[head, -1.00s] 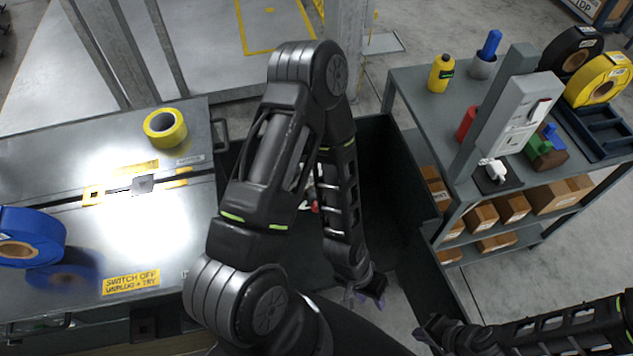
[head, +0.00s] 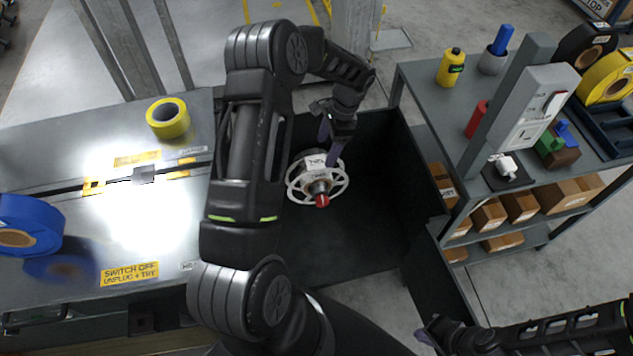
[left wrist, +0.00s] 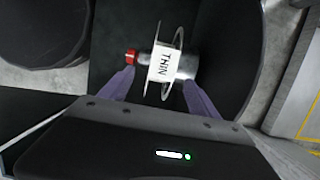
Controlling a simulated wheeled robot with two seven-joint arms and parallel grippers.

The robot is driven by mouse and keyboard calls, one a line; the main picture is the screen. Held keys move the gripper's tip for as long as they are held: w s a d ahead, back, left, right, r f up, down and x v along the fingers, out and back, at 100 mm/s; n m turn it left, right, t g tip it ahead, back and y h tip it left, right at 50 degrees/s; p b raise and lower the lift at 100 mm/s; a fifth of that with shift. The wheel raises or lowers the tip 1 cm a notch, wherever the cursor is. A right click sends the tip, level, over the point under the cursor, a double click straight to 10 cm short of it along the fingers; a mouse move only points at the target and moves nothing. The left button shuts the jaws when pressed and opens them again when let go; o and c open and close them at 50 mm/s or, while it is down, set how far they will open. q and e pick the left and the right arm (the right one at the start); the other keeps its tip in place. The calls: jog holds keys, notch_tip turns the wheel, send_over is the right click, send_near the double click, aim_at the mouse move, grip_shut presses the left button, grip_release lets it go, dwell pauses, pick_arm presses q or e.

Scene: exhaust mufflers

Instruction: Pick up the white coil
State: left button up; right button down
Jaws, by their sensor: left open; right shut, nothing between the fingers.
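The white coil (head: 314,164) is on a spoked white reel with a red-tipped shaft, in the dark bin in the middle of the head view. In the left wrist view the white coil (left wrist: 159,66) carries a label reading "THIN", and the red tip points left. My left gripper (head: 328,143) is over the coil's far side, open. In the left wrist view its purple fingers (left wrist: 155,88) are spread either side of the reel's near end; I cannot tell whether they touch it. My right gripper (head: 437,335) is shut and empty at the lower right.
The dark bin (head: 360,235) has clear floor around the reel. A metal bench (head: 60,165) on the left holds a yellow roll (head: 168,118) and a blue roll (head: 28,226). A grey shelf unit (head: 425,85) with several boxes stands right of the bin.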

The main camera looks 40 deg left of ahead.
aim_at(317, 163)
pick_arm(q)
jog(key=shift+a+r, duration=0.35)
jog(key=shift+a, duration=0.15)
jog(key=shift+x, duration=1.3)
jog(key=shift+d, duration=0.1)
jog(key=shift+p+x, duration=0.45)
jog(key=shift+x, duration=2.2)
grip_shut()
